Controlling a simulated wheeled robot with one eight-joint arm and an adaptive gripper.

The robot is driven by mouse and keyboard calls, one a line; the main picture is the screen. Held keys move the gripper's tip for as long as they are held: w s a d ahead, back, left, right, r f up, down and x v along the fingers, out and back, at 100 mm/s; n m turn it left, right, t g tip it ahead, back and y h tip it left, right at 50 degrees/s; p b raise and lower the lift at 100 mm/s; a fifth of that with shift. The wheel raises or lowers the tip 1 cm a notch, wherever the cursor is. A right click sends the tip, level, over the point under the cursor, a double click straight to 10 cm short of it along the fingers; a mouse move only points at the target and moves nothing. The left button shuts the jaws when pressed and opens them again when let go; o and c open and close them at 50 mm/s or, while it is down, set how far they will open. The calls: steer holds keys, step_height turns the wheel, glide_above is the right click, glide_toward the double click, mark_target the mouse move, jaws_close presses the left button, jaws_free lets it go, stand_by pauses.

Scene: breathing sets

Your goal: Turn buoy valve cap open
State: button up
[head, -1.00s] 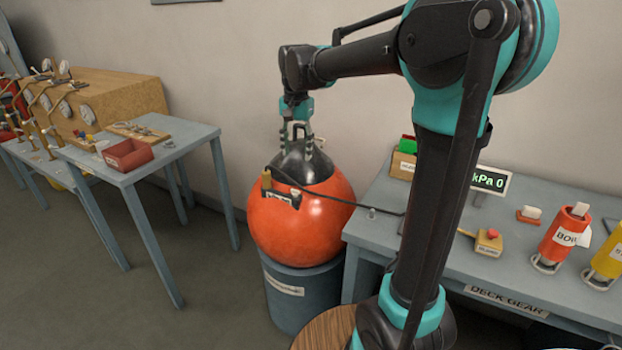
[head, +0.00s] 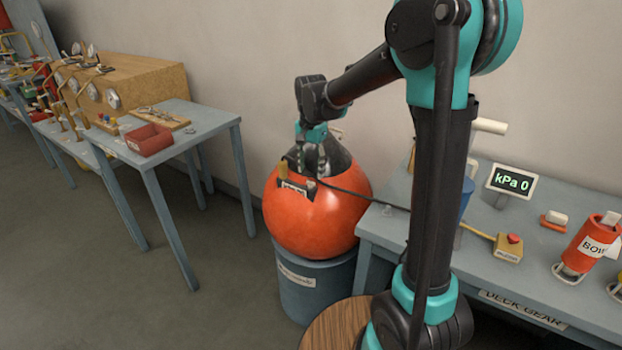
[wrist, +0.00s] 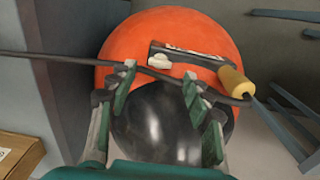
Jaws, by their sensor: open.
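The orange buoy (head: 318,215) with a black top (wrist: 160,125) rests on a blue-grey drum (head: 318,290). A dark labelled plate (head: 292,188) is on its side facing me. In the wrist view the plate (wrist: 188,54) carries a small pale piece (wrist: 159,62) near one end. A yellow cylinder (wrist: 236,82) sits at the other end, by the dark hose. I cannot tell for sure which piece is the valve cap. My gripper (head: 311,168) is open and points down over the black top.
A dark hose (wrist: 60,57) runs from the buoy to the deck gear table (head: 400,238) on the right. A display (head: 513,183) there reads kPa 0. Floor between is clear.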

mark_target(311, 181)
steer(key=shift+f, duration=2.1)
jaws_close()
